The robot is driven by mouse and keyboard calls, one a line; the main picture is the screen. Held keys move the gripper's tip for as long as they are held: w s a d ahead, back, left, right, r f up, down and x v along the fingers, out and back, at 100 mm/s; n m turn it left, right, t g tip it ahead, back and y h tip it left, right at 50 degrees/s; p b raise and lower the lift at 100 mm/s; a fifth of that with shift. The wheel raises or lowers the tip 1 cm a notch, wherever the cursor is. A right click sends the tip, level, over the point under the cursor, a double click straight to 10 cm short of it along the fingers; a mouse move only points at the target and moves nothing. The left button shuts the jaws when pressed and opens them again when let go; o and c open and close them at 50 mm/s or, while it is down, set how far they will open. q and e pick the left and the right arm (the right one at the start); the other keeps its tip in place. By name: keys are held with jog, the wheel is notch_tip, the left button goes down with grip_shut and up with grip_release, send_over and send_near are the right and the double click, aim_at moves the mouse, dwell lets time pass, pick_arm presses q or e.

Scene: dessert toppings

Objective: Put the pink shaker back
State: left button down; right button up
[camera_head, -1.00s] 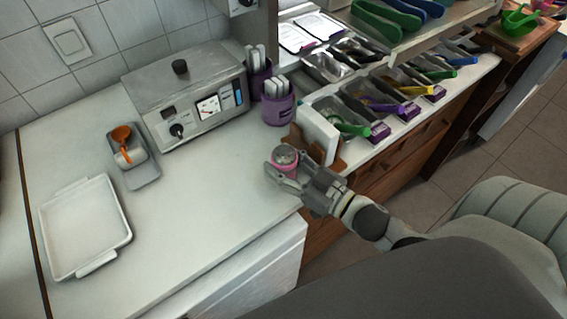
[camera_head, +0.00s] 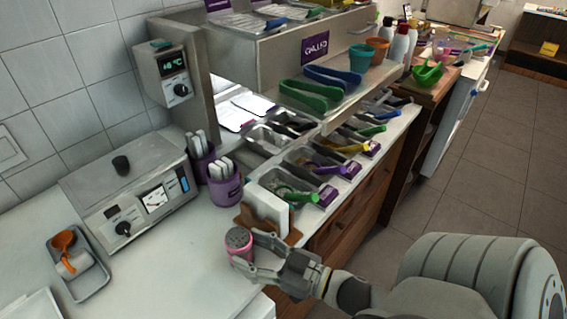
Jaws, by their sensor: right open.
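The pink shaker (camera_head: 239,245) stands upright on the white counter, with a grey perforated top and a pink body. It is just in front of the brown napkin holder with its white napkins (camera_head: 265,210). My right gripper (camera_head: 247,254) comes in from the right. Its fingers are spread and open around the shaker's right side, and the near finger hides part of the shaker's lower body. I cannot tell whether the fingers touch it. My left gripper is out of view.
Purple cups (camera_head: 224,188) with white sticks stand behind the shaker, beside a grey heating unit (camera_head: 143,203). Topping bins with coloured tongs (camera_head: 290,193) run along the counter to the right, under a raised shelf (camera_head: 345,90). Counter to the shaker's left is clear.

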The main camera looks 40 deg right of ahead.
jog(key=p+v, duration=0.1)
jog(key=v, duration=0.7)
jog(key=shift+s+p, duration=0.2)
jog(key=shift+p, duration=0.1)
jog(key=shift+d, duration=0.15)
jog(key=s+d+f+m+g+h, duration=0.1)
jog(key=s+d+f+g+h, duration=0.1)
jog(key=f, duration=0.9)
jog(key=s+d+f+m+g+h, duration=0.1)
jog(key=d+f+g+h, duration=0.1)
jog(key=f, duration=0.8)
jog(key=s+d+f+m+g+h, duration=0.1)
jog(key=s+f+m+g+h, duration=0.1)
jog(key=f, duration=0.9)
jog(key=s+a+f+n+g, duration=0.1)
jog(key=s+a+f+g, duration=0.2)
jog(key=s+f, duration=0.5)
jog(key=s+a+f+g+h, duration=0.1)
jog(key=s+a+f+g, duration=0.2)
jog(key=s+f+g, duration=0.3)
jog(key=shift+s+a+f+n+g, duration=0.35)
jog(key=shift+s+f, duration=1.45)
jog(key=shift+f, duration=0.9)
